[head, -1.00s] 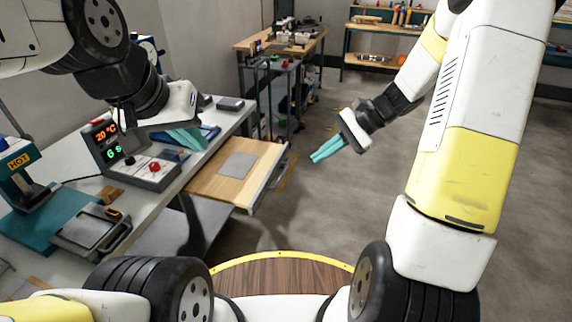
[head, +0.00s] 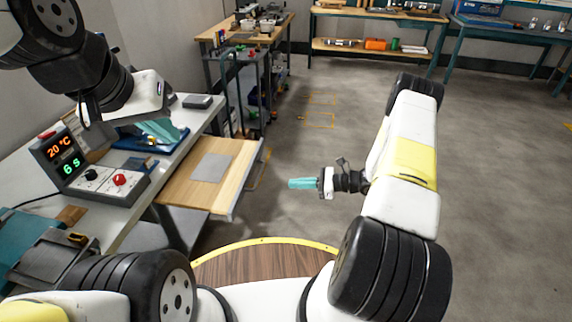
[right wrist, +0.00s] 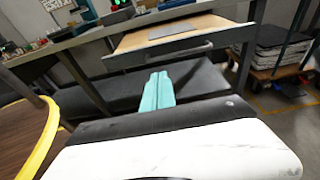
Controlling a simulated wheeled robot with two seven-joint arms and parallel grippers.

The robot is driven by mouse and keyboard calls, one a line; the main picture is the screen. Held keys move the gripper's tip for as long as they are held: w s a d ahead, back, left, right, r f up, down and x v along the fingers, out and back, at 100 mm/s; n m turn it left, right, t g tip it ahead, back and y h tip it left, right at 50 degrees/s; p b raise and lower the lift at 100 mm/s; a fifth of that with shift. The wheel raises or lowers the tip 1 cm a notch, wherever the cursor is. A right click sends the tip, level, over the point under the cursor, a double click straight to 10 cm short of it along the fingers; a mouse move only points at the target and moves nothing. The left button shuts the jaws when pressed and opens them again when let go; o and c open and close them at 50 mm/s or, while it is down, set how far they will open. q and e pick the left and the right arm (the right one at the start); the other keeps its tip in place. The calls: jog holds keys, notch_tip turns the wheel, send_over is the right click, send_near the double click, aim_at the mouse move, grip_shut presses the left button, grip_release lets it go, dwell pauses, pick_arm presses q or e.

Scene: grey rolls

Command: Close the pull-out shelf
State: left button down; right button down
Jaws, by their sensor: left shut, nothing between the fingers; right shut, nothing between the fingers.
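The pull-out shelf (head: 177,188) is a light wooden board with a grey front edge, sticking out from under the workbench at the left. A grey plate lies on it. It also shows in the right wrist view (right wrist: 207,26), with a handle bar along its front. My right gripper (head: 290,184) is shut and empty, to the right of the shelf's front and apart from it, with its teal fingers pointing left. Its fingers show in the right wrist view (right wrist: 157,80), pointing at the shelf front. My left gripper (head: 163,130) is shut, above the workbench behind the shelf.
The workbench (head: 140,205) carries a control box (head: 90,170) with lit digits, a blue tray and tools. A workbench with a cart stands at the back, and shelving (head: 375,45) along the far wall. The floor (head: 480,190) to the right is clear.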

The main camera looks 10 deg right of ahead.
aim_at(193, 173)
jog(key=x, duration=1.1)
jog(key=shift+a, duration=0.3)
jog(key=r+x, duration=0.2)
jog(key=x, duration=0.7)
jog(key=r+x, duration=0.2)
jog(key=x, duration=0.7)
jog(key=a+r+x, duration=0.1)
jog(key=r+x, duration=0.1)
jog(key=x, duration=0.8)
jog(key=shift+w+a+f, duration=0.1)
jog(key=shift+w, duration=0.05)
jog(key=shift+a, duration=0.1)
jog(key=shift+w+a+r, duration=0.1)
jog(key=shift+r, duration=0.1)
